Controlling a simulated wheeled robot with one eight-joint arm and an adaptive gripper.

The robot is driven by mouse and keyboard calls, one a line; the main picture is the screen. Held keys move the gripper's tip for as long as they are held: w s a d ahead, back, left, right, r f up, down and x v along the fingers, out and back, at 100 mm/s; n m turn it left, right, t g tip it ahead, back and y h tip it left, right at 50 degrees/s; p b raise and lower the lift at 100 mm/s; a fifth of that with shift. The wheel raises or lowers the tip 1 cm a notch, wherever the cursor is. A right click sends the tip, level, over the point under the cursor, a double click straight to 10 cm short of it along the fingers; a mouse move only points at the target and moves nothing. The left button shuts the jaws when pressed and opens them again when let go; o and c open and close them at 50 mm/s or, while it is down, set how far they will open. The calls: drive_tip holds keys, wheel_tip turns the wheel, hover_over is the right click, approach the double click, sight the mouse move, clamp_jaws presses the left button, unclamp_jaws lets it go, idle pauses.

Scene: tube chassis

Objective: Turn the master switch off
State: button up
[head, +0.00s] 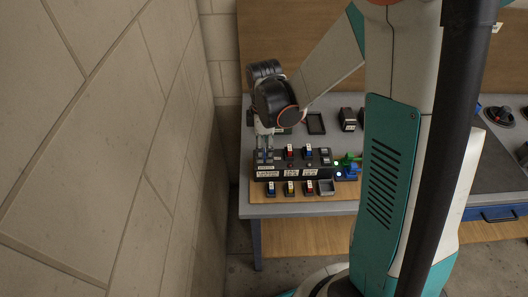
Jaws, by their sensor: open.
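A dark switch panel (292,170) sits on the grey workbench. It carries a row of small rocker-like switches with coloured parts, white label plates below them, and a second row of coloured switches in front. The labels are too small to read, so I cannot tell which one is the master switch. My gripper (264,152) points down over the left end of the panel with its fingers apart. No held object is visible between them. The fingertips are close to the leftmost switches, partly hiding them; I cannot tell whether they touch.
A block wall (130,150) stands close on the left of the workbench (320,208). A green item (347,160) and a blue item (347,174) lie at the panel's right end. A dark tray (316,123) and dark blocks stand behind. My arm hides the bench's middle.

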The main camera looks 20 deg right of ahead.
drive_tip(key=shift+f, duration=1.05)
drive_tip(key=c, duration=1.1)
